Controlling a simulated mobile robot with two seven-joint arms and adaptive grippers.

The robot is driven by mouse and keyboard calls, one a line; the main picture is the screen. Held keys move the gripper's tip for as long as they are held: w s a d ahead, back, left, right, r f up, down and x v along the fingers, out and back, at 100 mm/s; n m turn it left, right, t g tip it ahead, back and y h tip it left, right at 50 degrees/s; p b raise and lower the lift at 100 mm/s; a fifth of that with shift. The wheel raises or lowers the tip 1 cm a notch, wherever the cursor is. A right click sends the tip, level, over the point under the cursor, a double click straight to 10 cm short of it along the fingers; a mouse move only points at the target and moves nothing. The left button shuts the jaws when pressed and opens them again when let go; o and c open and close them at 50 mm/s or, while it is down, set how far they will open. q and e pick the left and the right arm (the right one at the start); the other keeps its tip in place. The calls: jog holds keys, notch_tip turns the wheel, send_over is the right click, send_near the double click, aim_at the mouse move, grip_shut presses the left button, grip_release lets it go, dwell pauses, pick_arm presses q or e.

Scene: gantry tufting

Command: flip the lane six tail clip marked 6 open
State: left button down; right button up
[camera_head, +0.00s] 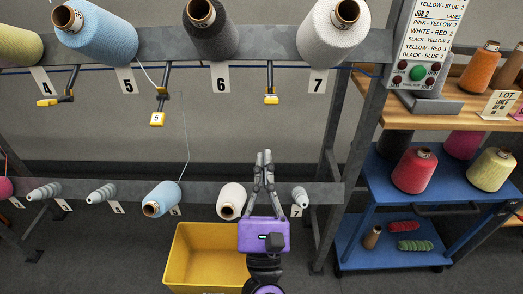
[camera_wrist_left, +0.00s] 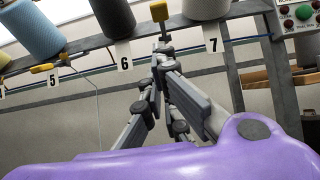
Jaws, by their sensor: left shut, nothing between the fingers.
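The yellow clip (camera_head: 271,99) just right of the lane 6 plate (camera_head: 220,77) hangs at the end of a thin dark arm below the upper rail. Its marking is too small to read. In the left wrist view a yellow clip (camera_wrist_left: 158,11) stands just beyond my fingertips, between the 6 and 7 plates. My left gripper (camera_head: 264,155) is shut and empty, pointing up below the clip in the head view, with a visible picture gap between them. It also shows in the left wrist view (camera_wrist_left: 163,43); contact cannot be told there. My right gripper is out of view.
The upper rail (camera_head: 265,50) carries large cones; the lower rail (camera_head: 115,189) carries smaller ones. A yellow clip marked 5 (camera_head: 157,119) hangs left, with thread running nearby. A yellow bin (camera_head: 185,262) is below. A frame post (camera_head: 355,130) and blue shelf cart (camera_head: 380,195) stand right.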

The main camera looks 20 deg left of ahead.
pick_arm(q)
jog(key=s+d+f+b, duration=0.2)
jog(key=s, duration=0.4)
jog(key=shift+d+f, duration=0.25)
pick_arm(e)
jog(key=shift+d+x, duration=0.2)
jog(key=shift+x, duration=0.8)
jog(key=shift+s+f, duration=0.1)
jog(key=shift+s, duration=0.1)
